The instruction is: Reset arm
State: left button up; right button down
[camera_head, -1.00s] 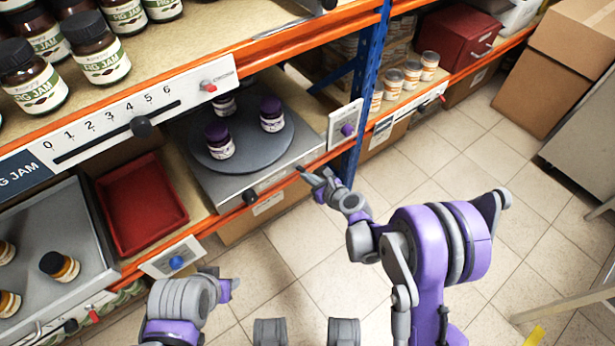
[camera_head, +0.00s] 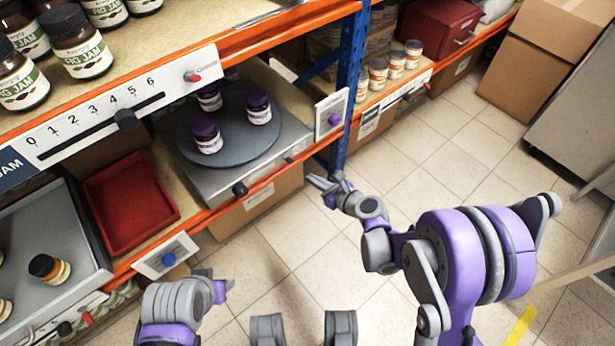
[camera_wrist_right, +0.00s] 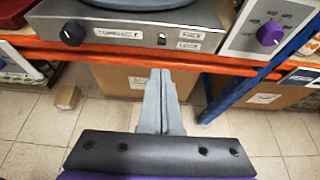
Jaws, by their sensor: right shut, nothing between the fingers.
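My right gripper (camera_head: 322,184) is shut and empty over the tiled floor, just in front of the orange shelf edge. In the right wrist view its two fingers (camera_wrist_right: 160,95) lie together, pointing at the shelf front below the turntable unit. My left arm shows at the bottom left of the head view, with only a small purple and grey end part (camera_head: 222,290) visible; its finger state is unclear. The round grey turntable (camera_head: 232,140) carries several purple-lidded jars, one being the front jar (camera_head: 207,136). My right gripper is apart from them.
A red tray (camera_head: 130,205) sits left of the turntable. A blue post (camera_head: 350,85) stands behind the right gripper. Fig jam jars (camera_head: 78,42) fill the upper shelf. Cardboard boxes (camera_head: 540,60) stand back right. Floor between is clear.

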jog(key=shift+s+d+r, duration=0.2)
jog(key=shift+r, duration=0.05)
dwell(0.4)
